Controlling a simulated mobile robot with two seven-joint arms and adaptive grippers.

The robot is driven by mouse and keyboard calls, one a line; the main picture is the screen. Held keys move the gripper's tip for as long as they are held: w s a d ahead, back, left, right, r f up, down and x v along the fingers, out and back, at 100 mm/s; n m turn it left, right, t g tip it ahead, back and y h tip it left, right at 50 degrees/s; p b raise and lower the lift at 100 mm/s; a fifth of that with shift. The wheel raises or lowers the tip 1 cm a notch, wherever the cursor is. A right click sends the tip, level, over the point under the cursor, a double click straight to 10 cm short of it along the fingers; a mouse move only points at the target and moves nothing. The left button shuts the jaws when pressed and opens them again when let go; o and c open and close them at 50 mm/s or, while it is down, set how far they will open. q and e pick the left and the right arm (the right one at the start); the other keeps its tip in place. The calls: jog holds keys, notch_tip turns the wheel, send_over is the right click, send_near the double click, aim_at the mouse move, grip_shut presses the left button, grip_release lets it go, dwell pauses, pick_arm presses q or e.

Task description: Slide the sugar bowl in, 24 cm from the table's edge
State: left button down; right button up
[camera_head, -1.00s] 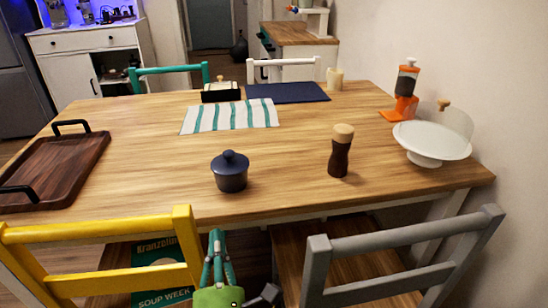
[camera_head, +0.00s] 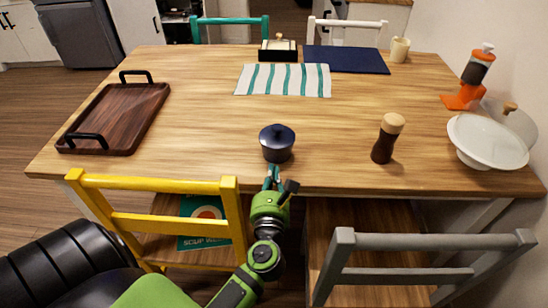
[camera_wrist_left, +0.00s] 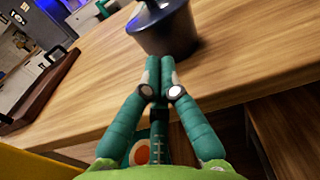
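The sugar bowl (camera_head: 277,145) is a dark navy lidded pot with a knob, upright on the wooden table (camera_head: 200,130) near its front edge. In the left wrist view the bowl (camera_wrist_left: 165,32) stands just beyond the fingertips. My left gripper (camera_head: 271,178) is at the table's front edge, right in front of the bowl. Its teal fingers (camera_wrist_left: 160,62) are together with nothing between them; I cannot tell whether the tips touch the bowl. My right gripper is not in view.
A pepper mill (camera_head: 387,138) stands right of the bowl and a dark wooden tray (camera_head: 118,112) lies left. A striped cloth (camera_head: 283,80) lies behind it, with clear tabletop between. A yellow chair (camera_head: 160,222) and a grey chair (camera_head: 420,258) flank my arm.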

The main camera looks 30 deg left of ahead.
aim_at(274, 154)
pick_arm(q)
jog(key=shift+x, duration=2.05)
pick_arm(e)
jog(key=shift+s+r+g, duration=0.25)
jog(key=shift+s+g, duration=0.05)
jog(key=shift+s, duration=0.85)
pick_arm(q)
jog(key=shift+w, duration=0.1)
jog(key=x, duration=0.3)
jog(key=shift+w+a+p, duration=0.1)
jog(key=shift+w+p, duration=0.05)
jog(key=shift+p, duration=0.2)
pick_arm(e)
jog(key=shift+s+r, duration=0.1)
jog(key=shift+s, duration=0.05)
